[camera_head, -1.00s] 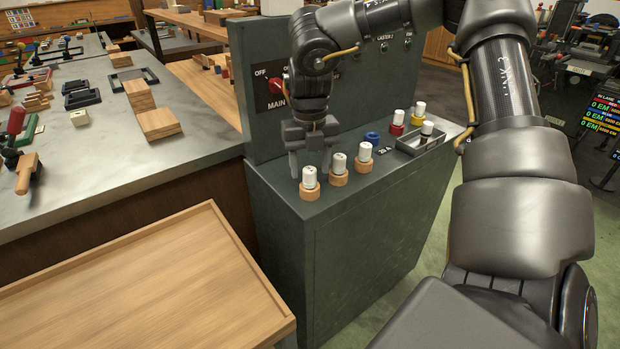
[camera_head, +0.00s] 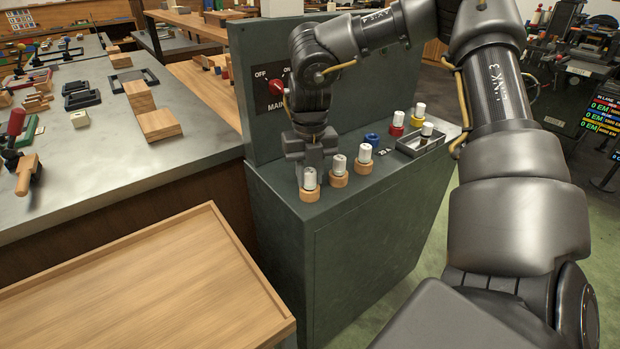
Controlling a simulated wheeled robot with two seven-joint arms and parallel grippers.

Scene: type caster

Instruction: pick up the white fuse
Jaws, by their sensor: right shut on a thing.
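My right gripper (camera_head: 311,172) is down at the near left of the green cabinet top and shut on the leftmost white fuse (camera_head: 309,179). This fuse stands upright in a round wooden socket (camera_head: 309,194). Two more white fuses, one in the middle (camera_head: 339,165) and one to its right (camera_head: 365,153), stand in similar wooden sockets. My gripper partly hides the cabinet top behind the first fuse. My left gripper is not in view.
A blue ring (camera_head: 372,140), a red socket (camera_head: 396,130) and a yellow socket (camera_head: 416,122) stand farther back. A grey tray (camera_head: 408,151) holds a white-topped piece (camera_head: 427,129). The upright panel (camera_head: 245,75) has a red switch. A bare wooden tray (camera_head: 150,285) lies front left.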

